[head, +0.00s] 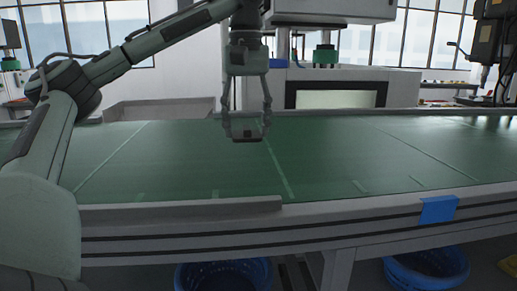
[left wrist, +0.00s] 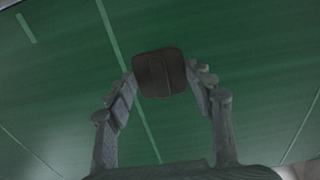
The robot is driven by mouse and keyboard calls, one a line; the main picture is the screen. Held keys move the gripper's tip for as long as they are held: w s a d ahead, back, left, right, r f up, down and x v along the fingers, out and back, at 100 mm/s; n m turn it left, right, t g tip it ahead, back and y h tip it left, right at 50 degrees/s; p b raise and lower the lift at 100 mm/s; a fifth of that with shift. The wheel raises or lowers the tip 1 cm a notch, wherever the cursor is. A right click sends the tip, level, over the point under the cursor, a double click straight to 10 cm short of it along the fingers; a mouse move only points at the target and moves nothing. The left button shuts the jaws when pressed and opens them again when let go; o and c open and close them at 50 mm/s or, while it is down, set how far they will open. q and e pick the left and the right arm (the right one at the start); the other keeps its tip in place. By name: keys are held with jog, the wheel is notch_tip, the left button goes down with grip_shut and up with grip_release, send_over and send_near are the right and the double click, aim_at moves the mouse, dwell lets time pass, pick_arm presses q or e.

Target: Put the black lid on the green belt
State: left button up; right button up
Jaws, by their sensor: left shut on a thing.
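The black lid (left wrist: 160,73) is a small dark, rounded square piece held between the fingertips of my left gripper (left wrist: 166,85) in the left wrist view. In the head view my left gripper (head: 246,130) points downward and is shut on the lid (head: 247,136). The green belt (head: 340,155) runs across the head view and lies beneath the lid. It also fills the background of the left wrist view (left wrist: 250,50). I cannot tell how large the gap between lid and belt is. My right gripper is not in view.
The belt has pale cross lines and a grey metal side rail (head: 180,212) in front. Blue baskets (head: 222,276) stand below. A machine (head: 340,88) stands behind the belt. The belt around the gripper is clear.

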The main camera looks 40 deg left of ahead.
pick_arm(q)
send_over(260, 163)
notch_tip(260, 163, down, 4)
jog(key=shift+w+a+r, duration=0.1)
jog(key=shift+r, duration=0.15)
jog(key=shift+f, duration=1.9)
jog(key=shift+f, duration=0.1)
jog(key=o, duration=1.5)
jog(key=shift+f, duration=0.1)
jog(key=shift+c, duration=0.2)
notch_tip(260, 163, up, 12)
jog(key=shift+r, duration=0.2)
